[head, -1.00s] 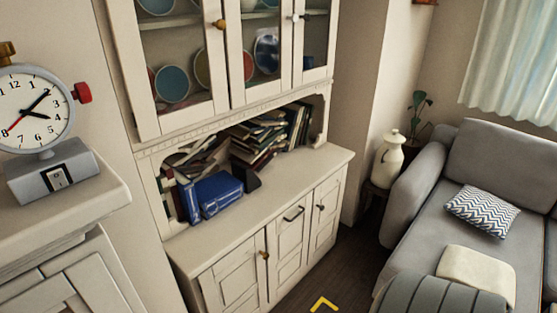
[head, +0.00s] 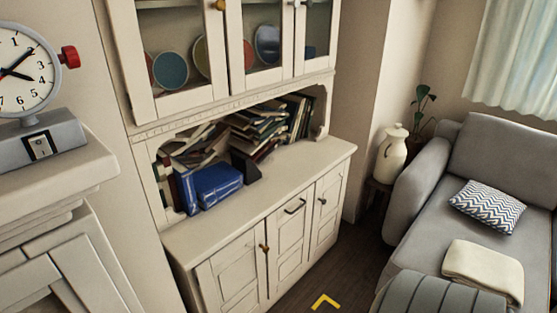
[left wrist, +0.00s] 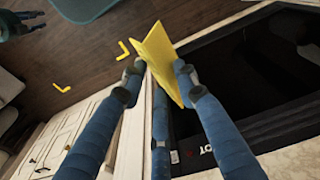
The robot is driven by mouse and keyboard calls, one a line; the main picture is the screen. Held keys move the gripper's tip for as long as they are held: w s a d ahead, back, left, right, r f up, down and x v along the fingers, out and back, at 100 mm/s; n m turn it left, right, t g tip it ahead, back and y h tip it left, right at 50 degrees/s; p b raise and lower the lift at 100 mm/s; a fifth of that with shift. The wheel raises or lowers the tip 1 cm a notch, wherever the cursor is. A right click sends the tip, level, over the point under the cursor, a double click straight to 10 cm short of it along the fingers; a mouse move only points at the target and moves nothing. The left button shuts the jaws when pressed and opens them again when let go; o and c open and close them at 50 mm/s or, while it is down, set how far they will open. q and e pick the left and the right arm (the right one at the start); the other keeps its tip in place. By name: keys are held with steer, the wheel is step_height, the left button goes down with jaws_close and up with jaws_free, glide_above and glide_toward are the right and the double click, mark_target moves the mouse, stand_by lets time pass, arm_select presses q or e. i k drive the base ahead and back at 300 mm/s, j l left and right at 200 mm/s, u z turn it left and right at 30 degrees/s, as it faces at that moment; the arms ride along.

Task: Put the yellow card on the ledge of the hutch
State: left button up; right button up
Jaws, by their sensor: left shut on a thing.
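The yellow card (left wrist: 163,62) is in the left wrist view, held tilted between the blue fingers of my left gripper (left wrist: 160,75). My left gripper is shut on it, above the floor and a white edge. In the head view the white hutch (head: 295,235) stands in the middle, with its ledge (head: 285,183) below the glass doors. The front of the ledge is bare. Neither the card nor my grippers show in the head view. A dark jointed shape at the top left of the left wrist view looks like my right gripper (left wrist: 20,25); its opening is unclear.
Blue books (head: 215,186) and piled books (head: 262,130) fill the back of the ledge. A clock scale (head: 30,85) stands on a mantel at left. A grey sofa (head: 425,225) is at right. Yellow corner marks (head: 324,301) lie on the floor. A dark recess (left wrist: 260,85) shows below the card.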

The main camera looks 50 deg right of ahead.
mark_target(222, 219)
steer(key=i+l+u, duration=0.1)
steer(key=l, duration=0.55)
steer(key=i+l+u, duration=0.1)
steer(key=i+l, duration=0.15)
steer(key=l, duration=0.45)
steer(key=i+l+u, duration=0.1)
steer(key=l, duration=0.55)
steer(key=i+l+u, duration=0.1)
steer(key=l, duration=0.6)
steer(key=i+l+u, duration=0.1)
steer(key=l, duration=0.6)
